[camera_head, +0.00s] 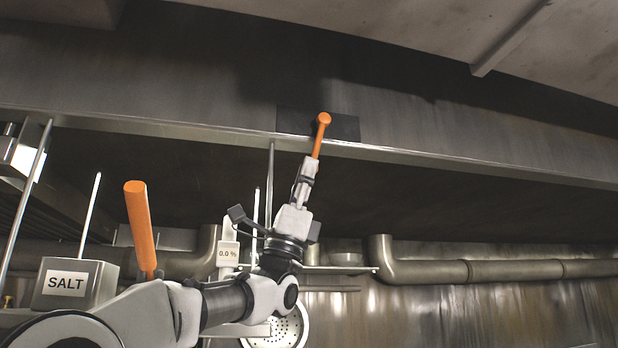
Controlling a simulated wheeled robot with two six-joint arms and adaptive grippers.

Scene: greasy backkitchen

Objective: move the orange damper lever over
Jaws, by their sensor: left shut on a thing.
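The orange damper lever (319,137) hangs from a dark plate (346,126) on the metal hood's front, its round pivot end at the top and its shaft slanting slightly down and left. My left gripper (310,168) reaches up from below and is shut on the lower part of the lever. The gripper's fingers hide the lever's lower end. My right gripper is not in view.
A second orange handle (140,225) stands upright at the left, behind my arm. A box marked SALT (75,284) sits at the lower left. A metal pipe (470,270) runs along the back wall. A round perforated strainer (280,328) is below my wrist.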

